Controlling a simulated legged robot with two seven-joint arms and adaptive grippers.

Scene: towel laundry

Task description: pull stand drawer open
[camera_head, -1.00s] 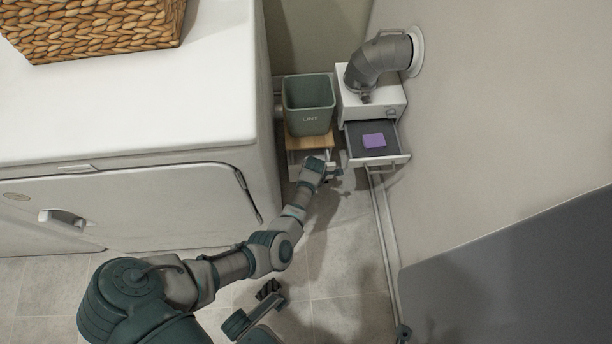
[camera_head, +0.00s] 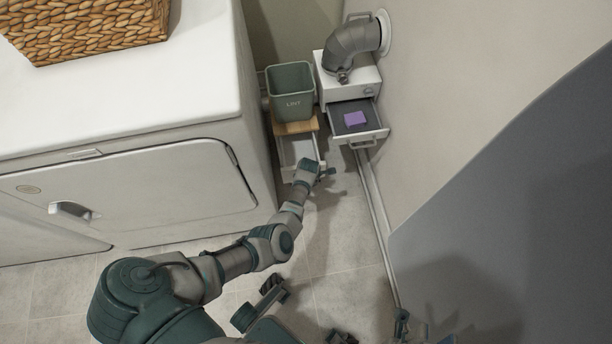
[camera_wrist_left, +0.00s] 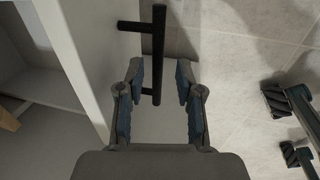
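The stand (camera_head: 294,127), with a wooden top, is between the white washer-like machine and a small white cabinet. Its white drawer (camera_head: 296,150) is partly out, its inside showing. My left gripper (camera_head: 322,171) is at the drawer's front. In the left wrist view, the drawer's black bar handle (camera_wrist_left: 158,50) reaches between the fingers of my left gripper (camera_wrist_left: 159,95). The fingers are apart, with a gap on each side of the bar. What seem to be my right gripper's tips (camera_head: 424,331) show at the bottom edge of the head view, too cut off to read.
A grey-green lint bin (camera_head: 291,92) stands on the stand. The small white cabinet (camera_head: 345,88) to its right has an open drawer (camera_head: 371,135) holding a purple block (camera_head: 355,118). A grey duct (camera_head: 352,45) rises above it.

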